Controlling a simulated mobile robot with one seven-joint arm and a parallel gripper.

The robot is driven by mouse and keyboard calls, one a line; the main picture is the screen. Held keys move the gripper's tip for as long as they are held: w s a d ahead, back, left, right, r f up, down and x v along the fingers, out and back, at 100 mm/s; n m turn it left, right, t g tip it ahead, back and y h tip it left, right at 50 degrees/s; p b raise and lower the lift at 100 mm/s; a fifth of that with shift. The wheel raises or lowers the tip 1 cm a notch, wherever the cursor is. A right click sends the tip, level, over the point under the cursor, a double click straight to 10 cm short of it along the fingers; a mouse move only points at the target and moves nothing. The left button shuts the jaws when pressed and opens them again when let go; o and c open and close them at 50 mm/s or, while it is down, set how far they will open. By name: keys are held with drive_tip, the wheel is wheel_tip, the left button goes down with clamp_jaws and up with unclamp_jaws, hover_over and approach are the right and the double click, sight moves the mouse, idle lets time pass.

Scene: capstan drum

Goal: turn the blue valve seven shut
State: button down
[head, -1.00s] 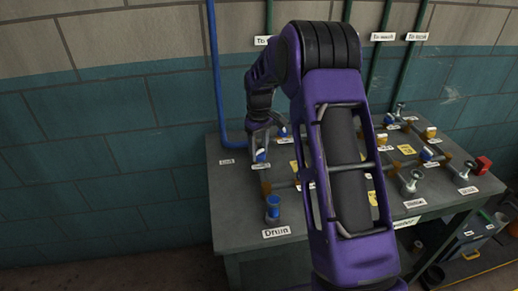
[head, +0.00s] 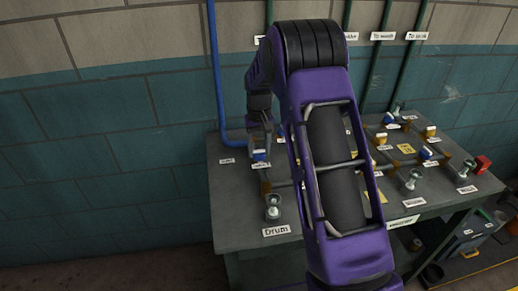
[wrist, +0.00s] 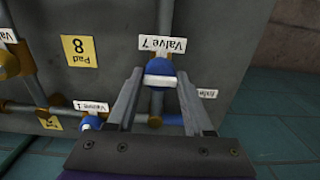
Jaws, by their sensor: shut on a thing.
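Valve seven is a blue knob (wrist: 158,67) with a white bar handle (wrist: 160,81), below an upside-down "Valve 7" label (wrist: 162,44) in the wrist view. My gripper (wrist: 160,78) is shut on the white bar, one finger at each end. The bar lies left to right there, across the pipe (wrist: 157,103), which runs up and down the picture. In the head view my gripper (head: 262,145) is over a blue valve (head: 260,156) at the bench's left side; its label is too small to read.
A valve labelled "Valve 1" (wrist: 92,121) sits close to my left finger in the wrist view. A cup (head: 273,207) stands by the "Drum" label (head: 276,231). My arm hides the middle of the grey bench (head: 230,205). A yellow "Pad 8" card (wrist: 78,50) lies nearby.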

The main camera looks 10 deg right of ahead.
sight(259, 150)
idle(0.3)
drive_tip(key=shift+c, duration=1.4)
unclamp_jaws()
wheel_tip(259, 150, up, 18)
drive_tip(key=shift+f+p, duration=0.25)
drive_tip(key=shift+p, duration=0.05)
